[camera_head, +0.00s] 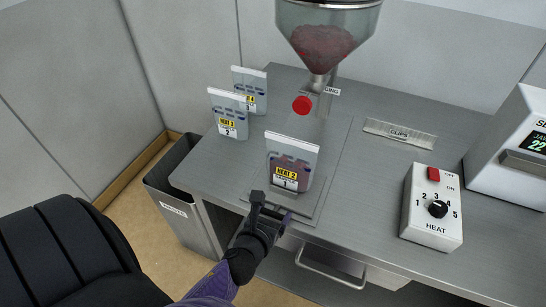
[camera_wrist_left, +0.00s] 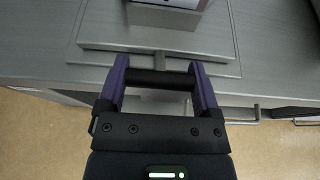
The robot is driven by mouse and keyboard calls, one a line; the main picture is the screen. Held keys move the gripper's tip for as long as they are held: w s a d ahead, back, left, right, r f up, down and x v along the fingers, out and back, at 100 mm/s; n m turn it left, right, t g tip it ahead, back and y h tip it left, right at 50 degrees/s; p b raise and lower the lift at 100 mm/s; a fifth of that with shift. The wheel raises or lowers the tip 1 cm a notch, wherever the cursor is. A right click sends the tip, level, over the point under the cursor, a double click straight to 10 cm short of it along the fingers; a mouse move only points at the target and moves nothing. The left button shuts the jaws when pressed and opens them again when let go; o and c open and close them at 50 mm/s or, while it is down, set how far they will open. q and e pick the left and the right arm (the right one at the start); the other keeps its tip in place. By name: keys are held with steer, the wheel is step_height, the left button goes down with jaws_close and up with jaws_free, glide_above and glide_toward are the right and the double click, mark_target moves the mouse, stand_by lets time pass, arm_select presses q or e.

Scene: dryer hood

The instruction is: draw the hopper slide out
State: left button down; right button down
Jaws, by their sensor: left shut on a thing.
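The hopper (camera_head: 325,38), a clear funnel with dark red grains, stands at the back of the metal bench. A red round knob (camera_head: 302,105) sits below its spout. A flat metal plate (camera_head: 315,200) runs from there to the bench's front edge. A bag marked HEAT 2 (camera_head: 291,163) stands upright near its front end. My left gripper (camera_head: 270,208) is at this front end, shut on a black handle bar (camera_wrist_left: 160,77) that a short stem joins to the plate. The gripper hides part of the bar in the head view. My right gripper is not in view.
Two more bags (camera_head: 228,114) (camera_head: 250,90) stand at the back left. A heat control box (camera_head: 432,208) and a white machine (camera_head: 512,150) are at right. A CLIPS strip (camera_head: 399,134) lies behind. A grey bin (camera_head: 180,215) stands left of the bench; a drawer handle (camera_head: 330,268) is below.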

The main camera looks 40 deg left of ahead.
arm_select(q)
steer(key=shift+s+f, duration=0.1)
steer(key=shift+f, duration=0.05)
steer(key=shift+c, duration=0.6)
jaws_free()
steer(key=shift+o, duration=0.6)
steer(key=shift+s+d, duration=0.1)
steer(key=shift+s, duration=0.05)
steer(key=v, duration=1)
